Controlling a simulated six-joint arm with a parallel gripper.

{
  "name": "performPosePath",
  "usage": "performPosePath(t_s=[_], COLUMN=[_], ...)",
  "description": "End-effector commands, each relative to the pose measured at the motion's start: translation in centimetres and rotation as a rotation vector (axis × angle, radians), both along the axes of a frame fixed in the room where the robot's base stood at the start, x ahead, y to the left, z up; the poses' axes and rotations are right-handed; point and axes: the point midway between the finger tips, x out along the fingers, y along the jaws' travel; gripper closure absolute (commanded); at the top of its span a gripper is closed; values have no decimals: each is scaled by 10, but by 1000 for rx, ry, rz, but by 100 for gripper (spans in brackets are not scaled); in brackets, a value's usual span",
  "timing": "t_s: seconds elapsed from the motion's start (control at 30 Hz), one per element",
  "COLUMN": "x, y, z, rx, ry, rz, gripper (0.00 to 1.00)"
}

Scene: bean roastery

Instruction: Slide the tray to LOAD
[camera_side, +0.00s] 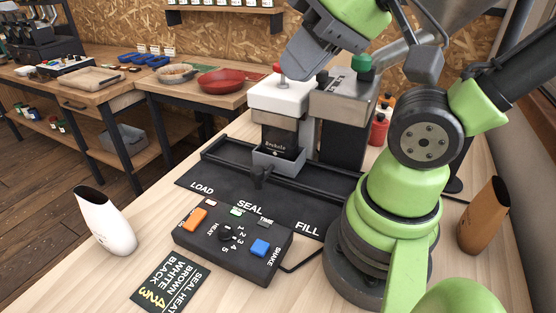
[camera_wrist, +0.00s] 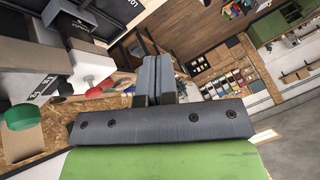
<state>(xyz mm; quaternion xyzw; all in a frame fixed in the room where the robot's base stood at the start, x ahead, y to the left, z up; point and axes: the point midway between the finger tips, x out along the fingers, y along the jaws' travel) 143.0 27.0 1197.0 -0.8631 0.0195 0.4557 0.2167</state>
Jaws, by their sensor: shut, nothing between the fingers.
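The tray (camera_side: 279,161) is a small grey carrier on the black rail in the side view, at the SEAL label (camera_side: 250,205). A black bag (camera_side: 283,143) stands upright in it, under the white sealer (camera_side: 279,97). A black knob (camera_side: 259,177) stands at the tray's front. The LOAD label (camera_side: 202,188) is to the left, with empty rail behind it. My gripper (camera_wrist: 158,72) is shut and empty in the wrist view. In the side view it is high up by the sealer's red-topped plunger, apart from the tray; its fingertips are hard to make out.
A control box (camera_side: 232,245) with orange and blue buttons sits in front of the rail. A white cup (camera_side: 104,222) stands at left, a brown cup (camera_side: 484,217) at right. A grey machine with a green knob (camera_side: 361,63) adjoins the sealer. An instruction card (camera_side: 170,285) lies in front.

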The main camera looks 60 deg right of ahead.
Motion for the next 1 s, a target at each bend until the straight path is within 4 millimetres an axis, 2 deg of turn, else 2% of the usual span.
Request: performPosePath(t_s=[0.03,0.17,0.27,0.3,0.47,0.7,0.9,1.0], x=[0,3,14,21,56,99,114,116], y=[0,-1,-6,-9,-26,-55,-72,-76], z=[0,-1,-5,-9,-32,-92,-139,-151], rx=[0,-11,-48,-73,-186,-316,-359,-367], ry=[0,11,54,78,213,420,537,563], rz=[0,4,21,34,117,298,432,467], gripper=[100,70,47,43,43,43,43,43])
